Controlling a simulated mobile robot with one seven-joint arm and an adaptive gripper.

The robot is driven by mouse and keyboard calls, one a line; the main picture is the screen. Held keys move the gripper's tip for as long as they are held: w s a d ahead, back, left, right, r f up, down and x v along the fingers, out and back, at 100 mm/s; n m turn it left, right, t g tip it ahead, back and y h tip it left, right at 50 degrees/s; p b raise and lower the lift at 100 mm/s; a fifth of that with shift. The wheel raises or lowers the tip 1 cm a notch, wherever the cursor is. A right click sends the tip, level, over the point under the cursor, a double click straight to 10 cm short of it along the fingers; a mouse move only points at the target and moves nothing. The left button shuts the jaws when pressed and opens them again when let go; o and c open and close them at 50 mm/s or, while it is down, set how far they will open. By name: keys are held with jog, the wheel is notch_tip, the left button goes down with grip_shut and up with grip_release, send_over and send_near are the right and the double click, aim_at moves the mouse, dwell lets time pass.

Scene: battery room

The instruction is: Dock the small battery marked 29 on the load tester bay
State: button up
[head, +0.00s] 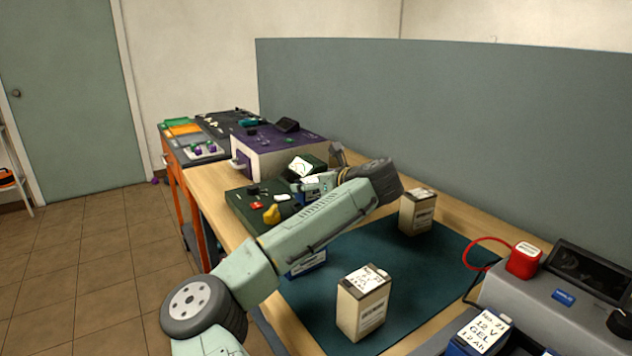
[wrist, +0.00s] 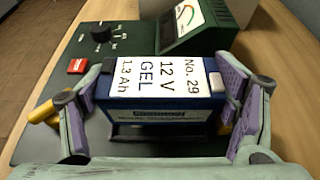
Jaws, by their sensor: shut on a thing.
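The small battery marked No. 29 (wrist: 160,72), blue with a white top label reading 12 V GEL, is between the purple pads of my gripper (wrist: 163,95), one pad at each end. My gripper is shut on it. The battery is upright over the load tester (wrist: 60,130), a dark green unit with a dial meter, knob, red switch and yellow part. A dark edged part of the bay (wrist: 165,135) shows just below the battery. I cannot tell whether the battery touches it. In the head view the load tester (head: 243,203) is partly hidden by my arm.
Two beige batteries (head: 363,305) (head: 417,212) stand on the dark green mat (head: 330,250). A grey unit (head: 540,310) with a red block and a No. 21 battery (head: 480,333) is at right. A purple-topped box (head: 280,145) stands behind the tester; a partition (head: 450,130) backs the bench.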

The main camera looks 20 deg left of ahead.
jog(key=shift+f+b, duration=0.35)
jog(key=shift+f, duration=0.25)
jog(key=shift+p, duration=0.65)
dwell(0.8)
jog(key=shift+f, duration=0.55)
dwell(0.3)
jog(key=o, duration=1.4)
jog(key=shift+o, duration=0.2)
jog(key=shift+f+b, duration=0.15)
jog(key=shift+b, duration=0.15)
jog(key=shift+p+v, duration=0.65)
jog(key=shift+v, duration=1.55)
jog(key=p+v, duration=0.1)
jog(key=v, duration=0.5)
jog(key=shift+s+d+p, duration=0.2)
jog(key=shift+d+p, duration=0.05)
jog(key=shift+p, duration=0.1)
